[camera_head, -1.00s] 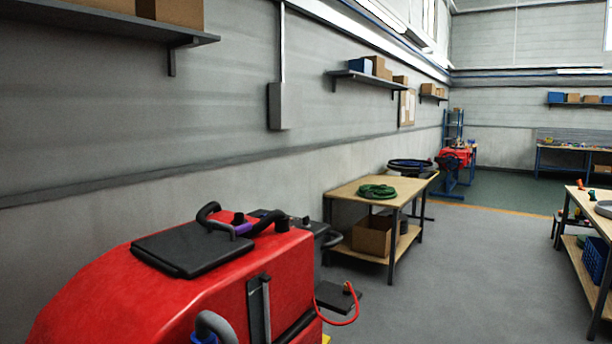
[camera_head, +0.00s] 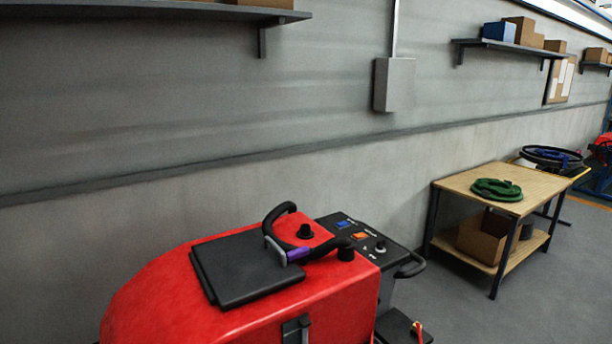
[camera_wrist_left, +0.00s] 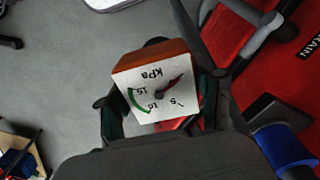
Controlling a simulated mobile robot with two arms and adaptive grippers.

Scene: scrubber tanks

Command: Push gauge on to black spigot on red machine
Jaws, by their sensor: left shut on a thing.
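The gauge (camera_wrist_left: 152,92) is a boxy dial with an orange-brown side, a white face marked kPa, a red needle and a green arc. My left gripper (camera_wrist_left: 162,98) is shut on it, with a dark finger on each side; the lettering appears upside down. The red machine (camera_head: 165,290) fills the lower middle of the head view and the right of the left wrist view (camera_wrist_left: 259,70). A short black spigot-like stub (camera_head: 305,231) stands on its top, beside a curved black hose. Neither gripper shows in the head view.
A control panel (camera_head: 362,236) is behind. A wooden table (camera_head: 455,184) with a green hose stands right. A blue cuff (camera_wrist_left: 285,146) is near the left gripper.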

